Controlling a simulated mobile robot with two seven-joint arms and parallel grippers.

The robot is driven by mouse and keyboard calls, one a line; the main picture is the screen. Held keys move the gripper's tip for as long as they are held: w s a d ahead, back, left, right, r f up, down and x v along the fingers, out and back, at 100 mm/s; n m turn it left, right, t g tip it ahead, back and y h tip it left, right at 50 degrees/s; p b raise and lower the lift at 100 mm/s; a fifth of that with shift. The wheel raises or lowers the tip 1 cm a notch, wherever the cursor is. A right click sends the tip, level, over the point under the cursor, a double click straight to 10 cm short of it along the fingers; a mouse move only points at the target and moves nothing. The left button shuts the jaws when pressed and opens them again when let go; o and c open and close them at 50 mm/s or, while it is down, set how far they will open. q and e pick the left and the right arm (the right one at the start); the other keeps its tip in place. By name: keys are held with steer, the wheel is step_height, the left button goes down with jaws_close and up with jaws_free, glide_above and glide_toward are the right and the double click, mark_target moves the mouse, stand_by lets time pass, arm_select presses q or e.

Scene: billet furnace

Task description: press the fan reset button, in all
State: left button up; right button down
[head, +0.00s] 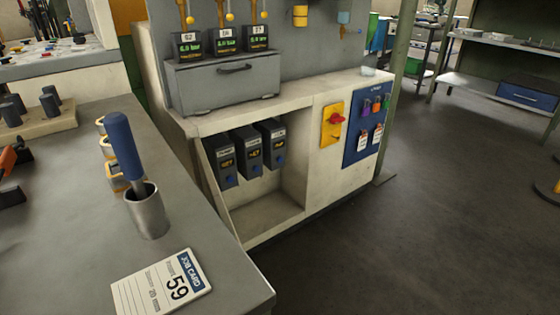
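No control that I can read as the fan reset button is clear in the head view. Three dark units (250,150) stand side by side in the open bay of the pale cabinet (313,190). Each has a small lit display and a small blue spot low on its front, perhaps a button; their labels are too small to read. A red rotary handle (337,118) sits on a yellow plate (327,138) on the cabinet front. Neither of my grippers is in view.
A grey bench (75,215) at left holds a blue-handled tool (122,145) in a metal cup (148,212) and a job card (162,287). A grey drawer box (222,85) sits on the cabinet below three gauges. A blue lockout board (365,130) adjoins the handle.

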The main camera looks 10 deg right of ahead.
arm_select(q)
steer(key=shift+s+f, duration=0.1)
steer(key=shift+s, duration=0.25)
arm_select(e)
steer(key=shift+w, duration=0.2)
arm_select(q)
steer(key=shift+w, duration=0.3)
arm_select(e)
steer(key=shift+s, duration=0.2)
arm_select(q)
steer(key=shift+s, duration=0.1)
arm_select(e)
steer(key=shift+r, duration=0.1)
